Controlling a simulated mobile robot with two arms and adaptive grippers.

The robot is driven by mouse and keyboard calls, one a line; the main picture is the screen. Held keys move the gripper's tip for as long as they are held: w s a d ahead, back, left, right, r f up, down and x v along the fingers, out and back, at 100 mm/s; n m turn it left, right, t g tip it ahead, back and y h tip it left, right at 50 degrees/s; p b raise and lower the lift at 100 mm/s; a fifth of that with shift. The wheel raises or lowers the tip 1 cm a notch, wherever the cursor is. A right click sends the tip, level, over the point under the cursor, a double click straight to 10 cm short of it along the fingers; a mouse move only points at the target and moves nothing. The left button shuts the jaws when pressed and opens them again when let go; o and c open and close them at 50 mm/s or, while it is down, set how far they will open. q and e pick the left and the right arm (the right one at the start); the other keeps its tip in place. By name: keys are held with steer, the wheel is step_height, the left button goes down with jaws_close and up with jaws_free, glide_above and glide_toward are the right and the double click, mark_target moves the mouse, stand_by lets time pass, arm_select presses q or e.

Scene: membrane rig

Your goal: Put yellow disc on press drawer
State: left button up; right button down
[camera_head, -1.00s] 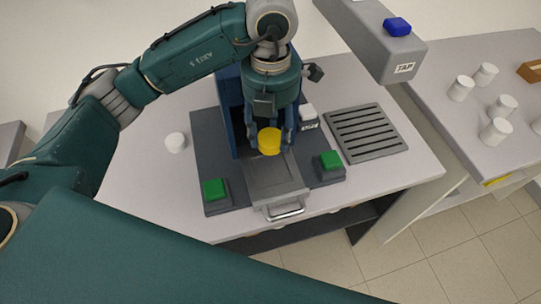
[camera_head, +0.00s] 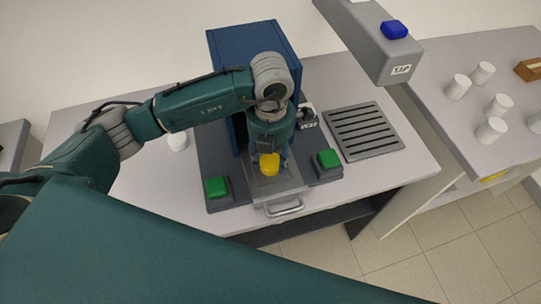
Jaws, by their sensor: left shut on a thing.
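The yellow disc (camera_head: 269,163) is held in my left gripper (camera_head: 270,162), which is shut on it. The gripper points down over the press drawer (camera_head: 277,190), a grey open tray with a metal handle at its front. The disc appears over the rear part of the drawer; I cannot tell whether it touches the drawer. The blue press (camera_head: 241,48) stands behind, partly hidden by my left arm. My right gripper is not in view.
Green buttons flank the drawer at left (camera_head: 217,186) and right (camera_head: 327,159). A slotted drain plate (camera_head: 364,131) lies to the right, under a tap unit (camera_head: 372,45). Several white cups stand on the right bench (camera_head: 440,110).

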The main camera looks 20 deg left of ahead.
mark_target(271, 161)
arm_select(q)
steer(key=shift+f, duration=0.2)
steer(key=o, duration=0.9)
steer(key=shift+o, duration=0.2)
steer(key=shift+r, duration=0.1)
steer(key=shift+r, duration=0.25)
steer(key=shift+w+r, duration=0.1)
steer(key=shift+r, duration=0.2)
step_height(271, 161, up, 11)
steer(key=b, duration=0.2)
